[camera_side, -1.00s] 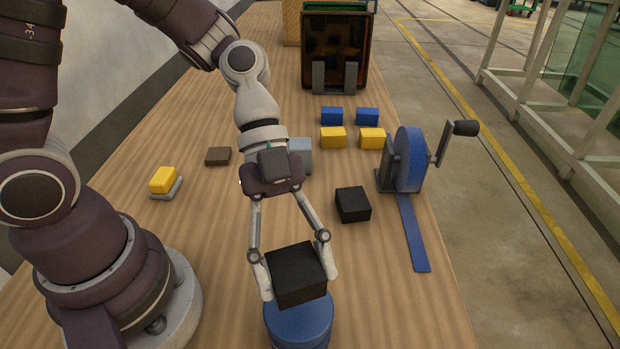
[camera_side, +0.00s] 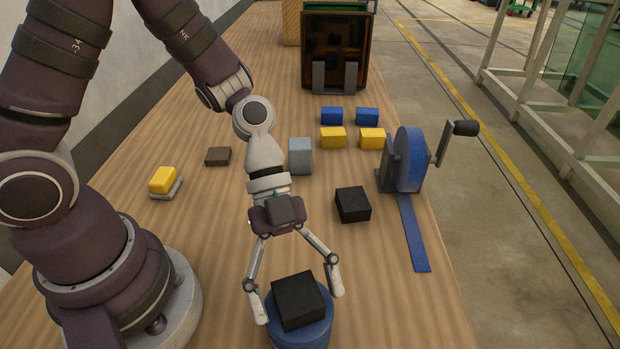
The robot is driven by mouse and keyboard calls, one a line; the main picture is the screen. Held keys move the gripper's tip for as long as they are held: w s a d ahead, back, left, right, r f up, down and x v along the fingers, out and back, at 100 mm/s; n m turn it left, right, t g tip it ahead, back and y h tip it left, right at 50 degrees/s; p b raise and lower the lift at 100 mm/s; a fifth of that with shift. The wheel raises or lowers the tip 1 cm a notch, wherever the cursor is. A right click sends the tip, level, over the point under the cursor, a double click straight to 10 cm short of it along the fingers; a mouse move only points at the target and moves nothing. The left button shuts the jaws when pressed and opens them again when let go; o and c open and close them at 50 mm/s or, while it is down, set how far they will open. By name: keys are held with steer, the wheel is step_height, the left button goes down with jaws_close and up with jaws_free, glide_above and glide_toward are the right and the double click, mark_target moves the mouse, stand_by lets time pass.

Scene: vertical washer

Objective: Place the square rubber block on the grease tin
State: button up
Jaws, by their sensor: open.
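A black square rubber block (camera_side: 298,300) rests on top of the round blue grease tin (camera_side: 312,337) at the bottom middle of the side view. The block covers much of the tin's lid. My gripper (camera_side: 297,307) is open, with one finger on each side of the block and gaps between the fingers and the block. A second black block (camera_side: 352,204) lies on the table to the upper right of the tin.
Blue blocks (camera_side: 332,116), yellow blocks (camera_side: 333,138) and a grey block (camera_side: 300,156) stand further back. A crank wheel with a blue strap (camera_side: 409,160) stands at the right edge. A yellow block on a grey base (camera_side: 163,181) and a dark flat block (camera_side: 218,156) lie left.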

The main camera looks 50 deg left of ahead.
steer(key=shift+r, duration=0.1)
steer(key=w+a+r+n+t+y, duration=0.1)
steer(key=a+r+n+t+y, duration=0.3)
steer(key=n, duration=0.7)
steer(key=w+a+r+n+t+y, duration=0.1)
steer(key=a+r+n+t+y, duration=0.3)
steer(key=a+r+n, duration=0.4)
steer(key=a+n+t, duration=0.1)
steer(key=a+n, duration=0.2)
steer(key=a, duration=0.1)
steer(key=shift+a, duration=0.3)
